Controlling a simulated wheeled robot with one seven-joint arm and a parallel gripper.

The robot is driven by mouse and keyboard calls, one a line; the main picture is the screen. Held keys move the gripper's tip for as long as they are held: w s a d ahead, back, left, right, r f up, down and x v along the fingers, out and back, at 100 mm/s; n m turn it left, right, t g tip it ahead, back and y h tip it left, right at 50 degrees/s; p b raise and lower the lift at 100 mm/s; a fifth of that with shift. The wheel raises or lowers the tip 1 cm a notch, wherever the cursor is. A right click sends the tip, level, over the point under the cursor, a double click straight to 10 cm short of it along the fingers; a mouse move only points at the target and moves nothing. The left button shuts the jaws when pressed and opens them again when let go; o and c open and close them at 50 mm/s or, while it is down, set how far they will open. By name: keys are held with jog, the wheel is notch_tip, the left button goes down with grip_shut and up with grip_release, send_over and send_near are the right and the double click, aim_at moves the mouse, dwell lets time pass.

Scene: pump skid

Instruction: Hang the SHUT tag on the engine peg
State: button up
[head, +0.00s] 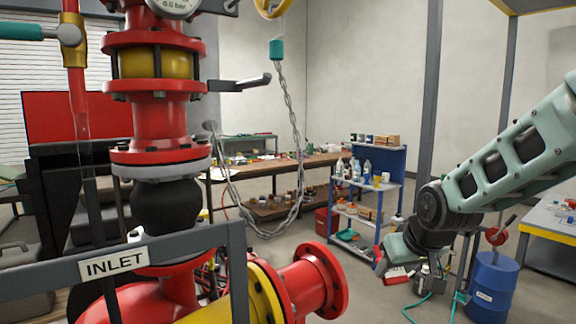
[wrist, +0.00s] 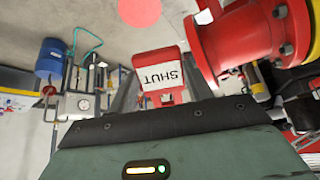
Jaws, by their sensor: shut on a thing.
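The SHUT tag (wrist: 161,76) is red with a white label, and its lettering appears upside down in the wrist view. My gripper (wrist: 163,92) is shut on it, with the tag between the two dark fingers. In the head view, my gripper (head: 404,262) hangs low at the right, in front of the blue shelf cart, with the red and white tag (head: 396,273) at its tip. I cannot make out the engine peg in either view.
The red pump pipework (head: 165,120) and its flanged outlet (head: 318,283) fill the left, behind a grey rail with an INLET sign (head: 113,264). A chain (head: 297,130) hangs mid-view. A blue drum (head: 493,285) stands right. A workbench (head: 280,168) is at the back.

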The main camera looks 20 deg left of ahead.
jog(key=s+a+r+n+t+y+p, duration=0.1)
jog(key=s+a+r, duration=0.1)
jog(key=a+r, duration=0.5)
jog(key=s+a+r+n+t+y+p, duration=0.1)
jog(key=s+a+r+y, duration=0.1)
jog(key=r, duration=0.8)
jog(key=s+a+r+n+y+p, duration=0.1)
jog(key=s+a+r, duration=0.1)
jog(key=a+r, duration=0.5)
jog(key=s+a+r+n+y+p, duration=0.1)
jog(key=s+r, duration=0.3)
jog(key=r, duration=0.4)
jog(key=s+a+r+t+y+p, duration=0.15)
jog(key=s+r, duration=0.25)
jog(key=r, duration=0.4)
jog(key=s+a+r+n+y, duration=0.1)
jog(key=s+r, duration=0.3)
jog(key=r, duration=0.4)
jog(key=shift+w+a+f+p, duration=0.15)
jog(key=shift+w+a+p, duration=1.5)
jog(key=shift+w+a, duration=0.35)
jog(key=shift+s+f, duration=0.1)
jog(key=shift+w+a, duration=0.4)
jog(key=shift+a, duration=0.05)
